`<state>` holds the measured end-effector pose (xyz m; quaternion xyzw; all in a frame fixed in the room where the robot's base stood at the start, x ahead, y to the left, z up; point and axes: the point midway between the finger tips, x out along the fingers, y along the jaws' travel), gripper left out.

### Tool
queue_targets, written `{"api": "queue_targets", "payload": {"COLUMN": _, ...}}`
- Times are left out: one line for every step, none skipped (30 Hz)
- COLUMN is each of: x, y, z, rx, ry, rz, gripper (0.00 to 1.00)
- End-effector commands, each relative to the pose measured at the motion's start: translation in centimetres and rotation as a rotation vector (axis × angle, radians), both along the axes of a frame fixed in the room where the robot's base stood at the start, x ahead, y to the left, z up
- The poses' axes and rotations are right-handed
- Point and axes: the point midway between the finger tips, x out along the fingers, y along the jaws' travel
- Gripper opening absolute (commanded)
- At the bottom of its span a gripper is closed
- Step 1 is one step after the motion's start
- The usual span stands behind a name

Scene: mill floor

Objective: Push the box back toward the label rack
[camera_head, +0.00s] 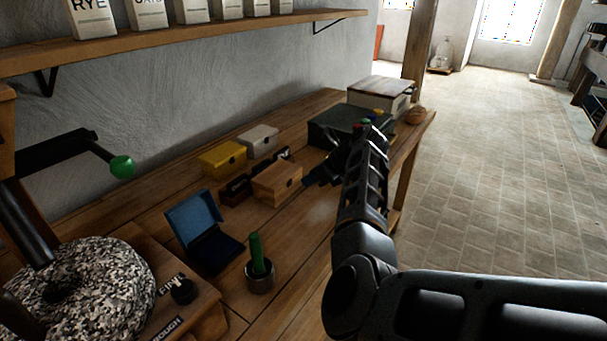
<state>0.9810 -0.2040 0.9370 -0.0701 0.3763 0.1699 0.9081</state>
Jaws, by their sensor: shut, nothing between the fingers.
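A light wooden box (276,184) with a dark clasp stands shut on the bench, in front of a dark label rack (236,190). The rack's lettered face shows on both sides of the box, and the box hides its middle. My gripper (309,181) is shut and empty just right of the wooden box, at about its height. I cannot tell whether the fingertips touch the box.
Behind the rack stand a yellow box (222,158) and a pale grey box (258,140). An open blue box (200,235) and a metal cup with a green handle (260,278) are nearer. A dark green case (325,125) stands beyond my gripper.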

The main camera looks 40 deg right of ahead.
Motion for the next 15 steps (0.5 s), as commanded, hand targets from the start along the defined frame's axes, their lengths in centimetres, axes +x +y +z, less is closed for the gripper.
{"api": "queue_targets", "payload": {"x": -0.6, "y": -0.3, "z": 0.8, "rx": -0.003, "ry": -0.003, "rz": -0.001, "gripper": 0.0}}
{"api": "queue_targets", "payload": {"x": -1.0, "y": -0.4, "z": 1.2, "rx": -0.004, "ry": -0.005, "rz": -0.002, "gripper": 0.0}}
{"api": "queue_targets", "payload": {"x": -1.5, "y": -0.6, "z": 1.7, "rx": -0.003, "ry": -0.003, "rz": -0.003, "gripper": 0.0}}
{"api": "queue_targets", "payload": {"x": -1.8, "y": -0.7, "z": 2.1, "rx": -0.003, "ry": -0.003, "rz": -0.002, "gripper": 0.0}}
{"api": "queue_targets", "payload": {"x": -2.2, "y": -0.9, "z": 2.5, "rx": -0.004, "ry": -0.004, "rz": -0.004, "gripper": 0.0}}
{"api": "queue_targets", "payload": {"x": -2.8, "y": -1.1, "z": 3.0, "rx": -0.003, "ry": -0.003, "rz": -0.003, "gripper": 0.0}}
{"api": "queue_targets", "payload": {"x": -3.2, "y": -1.3, "z": 3.4, "rx": -0.004, "ry": -0.002, "rz": -0.003, "gripper": 0.0}}
{"api": "queue_targets", "payload": {"x": -3.5, "y": -1.4, "z": 3.9, "rx": -0.004, "ry": -0.002, "rz": -0.003, "gripper": 0.0}}
{"api": "queue_targets", "payload": {"x": -4.0, "y": -1.6, "z": 4.4, "rx": -0.003, "ry": -0.003, "rz": -0.003, "gripper": 0.0}}
{"api": "queue_targets", "payload": {"x": -4.4, "y": -1.7, "z": 4.7, "rx": -0.003, "ry": -0.003, "rz": -0.003, "gripper": 0.0}}
{"api": "queue_targets", "payload": {"x": -4.7, "y": -1.9, "z": 5.1, "rx": -0.003, "ry": -0.002, "rz": -0.002, "gripper": 0.0}}
{"api": "queue_targets", "payload": {"x": -5.1, "y": -2.0, "z": 5.5, "rx": -0.003, "ry": -0.002, "rz": -0.002, "gripper": 0.0}}
{"api": "queue_targets", "payload": {"x": -5.3, "y": -2.1, "z": 5.8, "rx": -0.002, "ry": -0.003, "rz": -0.003, "gripper": 0.0}}
{"api": "queue_targets", "payload": {"x": -5.6, "y": -2.2, "z": 6.1, "rx": -0.002, "ry": -0.003, "rz": -0.003, "gripper": 0.0}}
{"api": "queue_targets", "payload": {"x": -5.8, "y": -2.3, "z": 6.4, "rx": -0.002, "ry": -0.002, "rz": -0.002, "gripper": 0.0}}
